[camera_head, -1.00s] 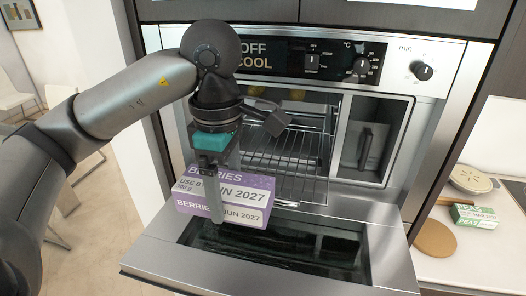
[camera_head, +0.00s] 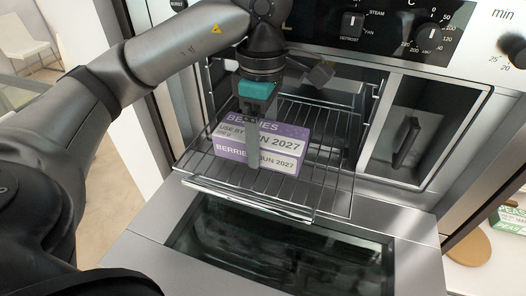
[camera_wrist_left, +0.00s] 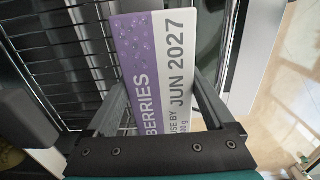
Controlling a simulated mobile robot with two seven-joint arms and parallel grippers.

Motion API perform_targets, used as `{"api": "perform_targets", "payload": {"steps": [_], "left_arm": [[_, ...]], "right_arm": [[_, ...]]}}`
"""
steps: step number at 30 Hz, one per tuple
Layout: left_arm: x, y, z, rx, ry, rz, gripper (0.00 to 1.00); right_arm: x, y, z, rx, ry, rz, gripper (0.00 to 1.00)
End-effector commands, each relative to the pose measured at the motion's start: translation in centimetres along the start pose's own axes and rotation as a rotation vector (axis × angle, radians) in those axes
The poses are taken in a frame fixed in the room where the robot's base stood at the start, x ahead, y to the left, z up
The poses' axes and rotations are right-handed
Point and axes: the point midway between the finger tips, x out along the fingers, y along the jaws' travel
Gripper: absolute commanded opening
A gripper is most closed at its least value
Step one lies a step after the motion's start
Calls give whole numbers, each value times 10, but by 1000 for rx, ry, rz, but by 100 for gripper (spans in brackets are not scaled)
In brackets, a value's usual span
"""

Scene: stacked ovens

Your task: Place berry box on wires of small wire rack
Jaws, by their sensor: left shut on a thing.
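The berry box (camera_head: 285,144), purple and white with "BERRIES" and "JUN 2027" on it, is in my left gripper (camera_head: 252,160). One finger shows down its front face. The wire rack (camera_head: 325,185) sticks out of the oven, and the box is over its wires, roughly level. I cannot tell whether the box's underside touches the wires. In the left wrist view the box (camera_wrist_left: 165,50) lies between the two fingers, with rack wires (camera_wrist_left: 60,55) on the left. My right gripper is not in view.
The open oven door (camera_head: 150,262) with its dark glass lies below the rack. A compartment with a dark handle (camera_head: 405,143) is right of the rack. Control knobs (camera_head: 428,38) line the panel above. A green-and-white peas box (camera_head: 510,218) is on the counter at far right.

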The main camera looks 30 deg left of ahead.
Motion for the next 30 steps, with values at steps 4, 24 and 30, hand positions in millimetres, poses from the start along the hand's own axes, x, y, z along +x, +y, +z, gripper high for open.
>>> {"api": "perform_targets", "payload": {"steps": [4, 24, 30], "left_arm": [[5, 0, 1, 0, -1, 2, 10], [43, 1, 10, 7, -1, 3, 10], [44, 1, 10, 7, 0, 2, 100]], "right_arm": [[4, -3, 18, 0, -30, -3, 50], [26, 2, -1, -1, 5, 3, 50], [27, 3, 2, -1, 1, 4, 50]]}}
